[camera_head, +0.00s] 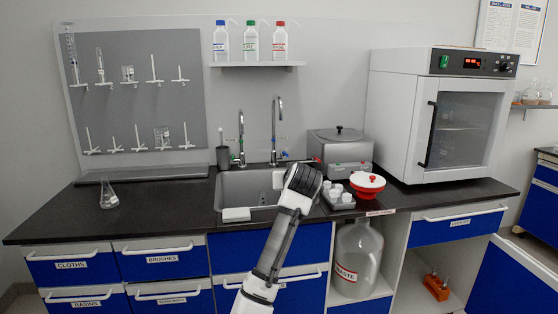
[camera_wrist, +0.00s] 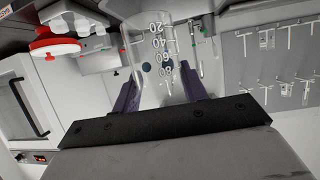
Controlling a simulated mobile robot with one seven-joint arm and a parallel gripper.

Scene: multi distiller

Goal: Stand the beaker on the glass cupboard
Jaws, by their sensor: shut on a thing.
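A clear glass beaker (camera_wrist: 150,45) with white graduation marks is between the two dark fingers of my gripper (camera_wrist: 158,80) in the wrist view. That view is upside down, and the beaker looks roughly upright in the room. My gripper is shut on it. In the head view my gripper (camera_head: 304,178) is in front of the sink and faces away, hiding the beaker. A white cabinet with a glass door (camera_head: 463,130) stands on the counter at the right, its door closed. I cannot tell whether it is the glass cupboard. It shows partly in the wrist view (camera_wrist: 20,100).
A small flask (camera_head: 109,197) stands on the left counter. A pegboard (camera_head: 140,85) holds glassware. Right of my gripper are a tray of white cups (camera_head: 338,198), a red-and-white round device (camera_head: 367,187) and a grey bath (camera_head: 340,150). A lower cupboard door (camera_head: 515,275) stands open at right.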

